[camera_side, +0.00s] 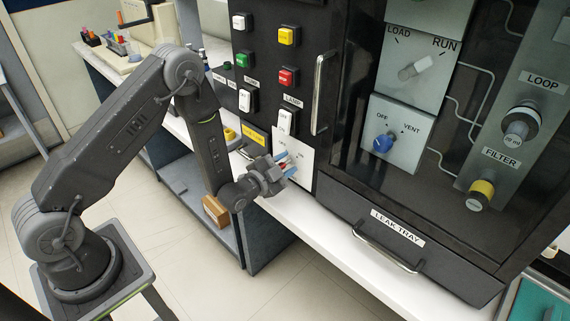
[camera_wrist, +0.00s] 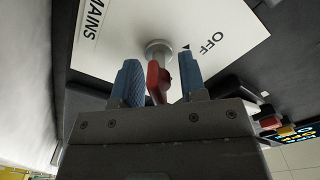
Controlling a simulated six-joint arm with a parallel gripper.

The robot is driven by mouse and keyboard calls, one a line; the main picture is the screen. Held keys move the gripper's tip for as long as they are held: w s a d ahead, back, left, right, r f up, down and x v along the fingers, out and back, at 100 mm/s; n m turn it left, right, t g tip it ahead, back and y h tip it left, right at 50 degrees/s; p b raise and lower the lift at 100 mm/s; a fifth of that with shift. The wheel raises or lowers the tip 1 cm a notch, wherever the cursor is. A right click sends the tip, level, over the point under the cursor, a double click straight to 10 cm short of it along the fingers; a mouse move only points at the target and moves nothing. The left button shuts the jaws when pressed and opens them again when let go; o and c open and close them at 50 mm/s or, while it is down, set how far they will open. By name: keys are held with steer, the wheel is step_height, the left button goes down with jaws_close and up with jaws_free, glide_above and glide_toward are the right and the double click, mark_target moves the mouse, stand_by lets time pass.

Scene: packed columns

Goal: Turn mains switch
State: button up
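The mains switch is a red handle (camera_wrist: 157,82) on a grey round shaft, mounted on a white plate (camera_wrist: 125,30) marked MAINS and OFF. In the wrist view the handle stands between the two blue fingers of my gripper (camera_wrist: 160,82). The fingers are apart, with a narrow gap seen on each side of the handle. In the side view my gripper (camera_side: 287,164) is at the white plate (camera_side: 303,143) low on the black panel, and a little red shows between its fingers. Which mark the handle points to is hard to tell.
A white rocker switch (camera_side: 284,121) sits just above the plate. A vertical handle (camera_side: 322,93) and the glass-fronted cabinet are to the right, with the leak tray handle (camera_side: 387,248) below. A brown block (camera_side: 215,211) is on the shelf below my wrist.

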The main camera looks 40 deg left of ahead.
steer(key=s, duration=1.3)
steer(key=shift+s, duration=0.4)
steer(key=w+r+n+g, duration=0.3)
steer(key=r+n+g, duration=0.3)
steer(key=r, duration=0.8)
steer(key=s+d+r+n+g, duration=0.1)
steer(key=s+r+g, duration=0.2)
steer(key=s, duration=0.6)
steer(key=s+r+n+g, duration=0.2)
steer(key=s+r, duration=0.4)
steer(key=s, duration=0.3)
steer(key=shift+s+d+r+g, duration=0.25)
steer(key=shift+d+r+g, duration=0.15)
steer(key=shift+g, duration=0.3)
